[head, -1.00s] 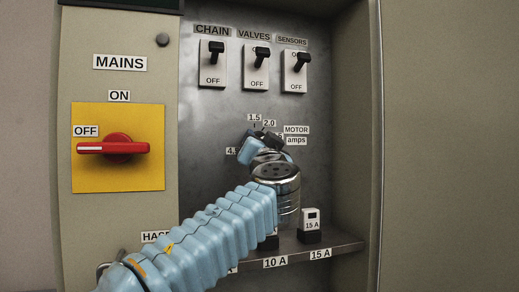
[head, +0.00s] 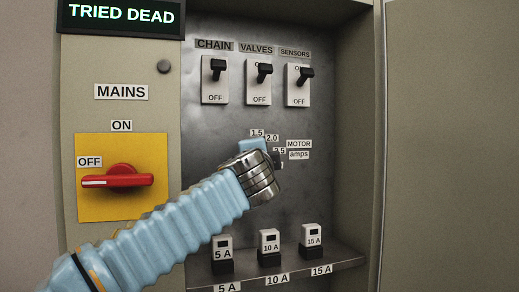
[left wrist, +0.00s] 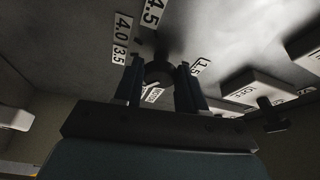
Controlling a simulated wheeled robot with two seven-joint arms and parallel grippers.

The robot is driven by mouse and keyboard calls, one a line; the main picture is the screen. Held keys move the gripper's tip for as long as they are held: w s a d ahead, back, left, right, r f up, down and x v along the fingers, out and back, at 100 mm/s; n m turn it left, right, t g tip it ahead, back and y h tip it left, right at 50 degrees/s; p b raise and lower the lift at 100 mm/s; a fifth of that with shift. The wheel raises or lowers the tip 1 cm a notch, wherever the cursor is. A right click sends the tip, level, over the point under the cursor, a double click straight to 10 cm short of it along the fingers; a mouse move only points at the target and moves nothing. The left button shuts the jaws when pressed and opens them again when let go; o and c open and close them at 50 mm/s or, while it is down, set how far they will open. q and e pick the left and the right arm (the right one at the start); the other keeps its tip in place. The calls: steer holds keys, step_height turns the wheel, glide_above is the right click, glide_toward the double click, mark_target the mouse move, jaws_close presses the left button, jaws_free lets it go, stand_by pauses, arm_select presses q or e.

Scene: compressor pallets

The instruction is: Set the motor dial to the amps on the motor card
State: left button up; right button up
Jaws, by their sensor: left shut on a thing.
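The motor dial (left wrist: 160,72) is a dark round knob on the grey back panel, seen in the left wrist view between my fingers. My left gripper (left wrist: 160,80) is shut on it, one finger on each side. In the head view my left wrist and hand hide the dial and most of its scale. The labels 1.5 (head: 257,133) and 2.0 (head: 272,138) show above the hand. The MOTOR amps label (head: 299,148) is right of it. The wrist view shows 4.0, 3.5 and 4.5 labels. The dial's pointer cannot be made out. No motor card or right gripper is visible.
The red mains handle (head: 118,178) lies level, pointing at OFF. The display (head: 122,15) reads TRIED DEAD. CHAIN (head: 215,78), VALVES (head: 259,80) and SENSORS (head: 299,82) levers are up. Fuses of 5 A (head: 223,252), 10 A (head: 269,245) and 15 A (head: 313,240) stand on the shelf below.

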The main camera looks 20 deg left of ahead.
arm_select(q)
steer(key=m+g, duration=0.1)
steer(key=m, duration=0.2)
steer(key=m+g, duration=0.2)
steer(key=m, duration=0.1)
steer(key=shift+d+r+m, duration=0.1)
steer(key=shift+r+m, duration=0.05)
steer(key=shift+m, duration=0.15)
stand_by(0.4)
steer(key=o, duration=1)
steer(key=shift+o, duration=0.2)
steer(key=b+v, duration=0.1)
steer(key=v, duration=1.2)
steer(key=shift+s+r, duration=0.15)
steer(key=shift+s, duration=0.2)
